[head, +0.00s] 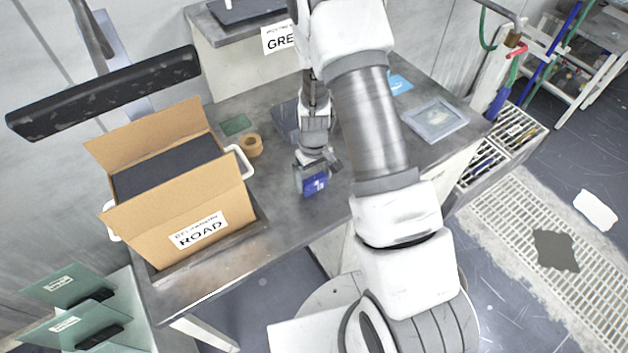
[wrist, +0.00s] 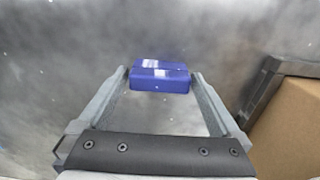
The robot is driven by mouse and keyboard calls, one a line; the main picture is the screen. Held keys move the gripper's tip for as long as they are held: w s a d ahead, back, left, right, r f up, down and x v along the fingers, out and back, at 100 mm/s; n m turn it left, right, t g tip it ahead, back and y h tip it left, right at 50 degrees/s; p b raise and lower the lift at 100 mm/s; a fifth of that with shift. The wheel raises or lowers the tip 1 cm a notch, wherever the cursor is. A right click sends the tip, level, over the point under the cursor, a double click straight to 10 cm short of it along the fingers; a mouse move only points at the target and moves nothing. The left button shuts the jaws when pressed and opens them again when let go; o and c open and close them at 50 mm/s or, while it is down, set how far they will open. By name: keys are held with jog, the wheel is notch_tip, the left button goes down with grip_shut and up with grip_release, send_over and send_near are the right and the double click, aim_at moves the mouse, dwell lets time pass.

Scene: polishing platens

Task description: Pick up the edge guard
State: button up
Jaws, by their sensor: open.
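The edge guard appears to be the small blue block (head: 315,184) near the table's front edge, with a white mark on it in the head view. In the wrist view the blue block (wrist: 160,82) sits between the tips of my gripper (wrist: 160,74). My gripper (head: 314,176) points down over it in the head view. The fingers are open, one on each side of the block. I cannot tell whether either finger touches it.
A cardboard box (head: 155,225) labelled "ROAD" stands in a grey tray (head: 215,252) to the left. A tape roll (head: 252,145) and green pad (head: 236,124) lie behind. A grey flat tray (head: 436,119) lies to the right.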

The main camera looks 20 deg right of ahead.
jog(key=shift+f, duration=0.55)
jog(key=shift+c, duration=0.3)
jog(key=c, duration=1)
jog(key=shift+r, duration=0.1)
